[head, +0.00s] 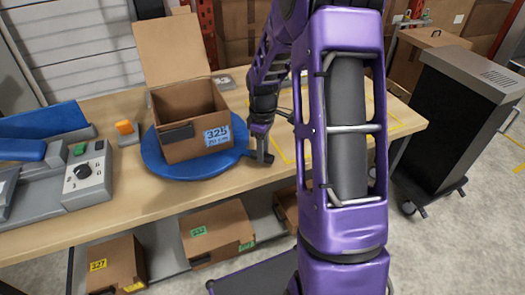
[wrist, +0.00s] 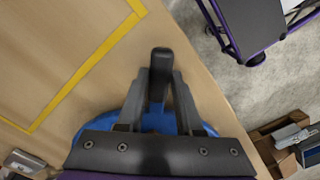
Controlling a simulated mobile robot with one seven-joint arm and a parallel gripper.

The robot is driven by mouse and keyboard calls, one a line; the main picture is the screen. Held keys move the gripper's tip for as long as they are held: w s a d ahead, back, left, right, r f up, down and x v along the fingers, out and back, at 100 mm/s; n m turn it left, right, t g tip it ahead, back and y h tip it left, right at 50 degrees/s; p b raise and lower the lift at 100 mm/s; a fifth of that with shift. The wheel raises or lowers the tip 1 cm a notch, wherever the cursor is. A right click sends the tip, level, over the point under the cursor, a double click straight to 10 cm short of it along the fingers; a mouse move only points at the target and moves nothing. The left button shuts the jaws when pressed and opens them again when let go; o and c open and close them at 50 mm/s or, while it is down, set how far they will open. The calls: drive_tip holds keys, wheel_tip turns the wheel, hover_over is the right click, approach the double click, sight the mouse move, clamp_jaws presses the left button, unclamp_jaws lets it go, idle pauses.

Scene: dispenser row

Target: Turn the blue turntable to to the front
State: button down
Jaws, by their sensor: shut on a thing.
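The blue turntable (head: 165,163) lies on the wooden workbench, and its blue rim also shows in the wrist view (wrist: 93,121). An open cardboard box (head: 190,125) stands on it, lid flap raised at the back, with a blue-and-white "325" label on its front right side. My gripper (head: 264,158) is low at the turntable's right edge. In the wrist view my gripper (wrist: 159,88) is shut on a dark handle (wrist: 160,62) that sticks up between the fingers.
A grey control box with a knob (head: 83,178) and an orange block (head: 125,127) stand left of the turntable. Yellow tape (head: 285,150) marks the bench on the right. Cardboard boxes (head: 217,232) sit on the shelf below. A dark cabinet (head: 455,110) stands off the bench's right end.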

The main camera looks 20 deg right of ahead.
drive_tip(key=shift+w+d+r, duration=0.15)
drive_tip(key=shift+w, duration=0.1)
drive_tip(key=c, duration=0.6)
unclamp_jaws()
drive_tip(key=shift+c, duration=0.2)
drive_tip(key=shift+o, duration=0.4)
wheel_tip(320, 180, up, 17)
drive_tip(key=p, duration=0.1)
drive_tip(key=shift+r+p, duration=0.15)
drive_tip(key=shift+p, duration=0.25)
